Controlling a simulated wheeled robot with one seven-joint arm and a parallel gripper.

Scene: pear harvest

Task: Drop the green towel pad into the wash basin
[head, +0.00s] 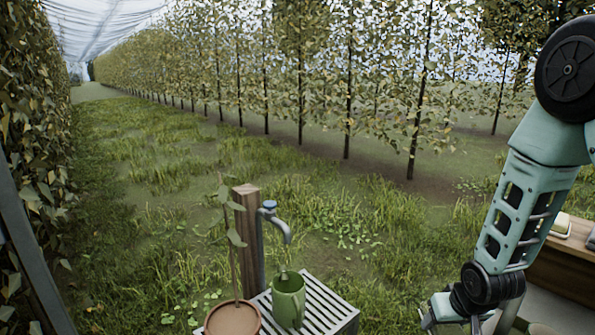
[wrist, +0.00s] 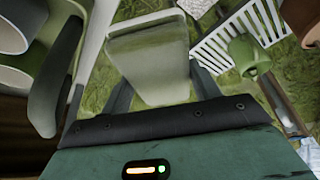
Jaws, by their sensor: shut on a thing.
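In the wrist view my gripper (wrist: 160,92) is shut on a pale grey-green pad (wrist: 150,62), which I take to be the green towel pad. The pad sticks out beyond the fingers, with grass behind it. In the head view my gripper (head: 470,316) is at the bottom right, cut by the frame edge, and the pad is not clear there. I cannot pick out the wash basin for certain in either view.
A green jug (head: 289,300) stands under a tap (head: 275,222) on a slatted grate (head: 326,312). A potted plant (head: 232,320) is left of it. A wooden bench (head: 562,268) with small items is at the right. Grass lies between the grate and my arm.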

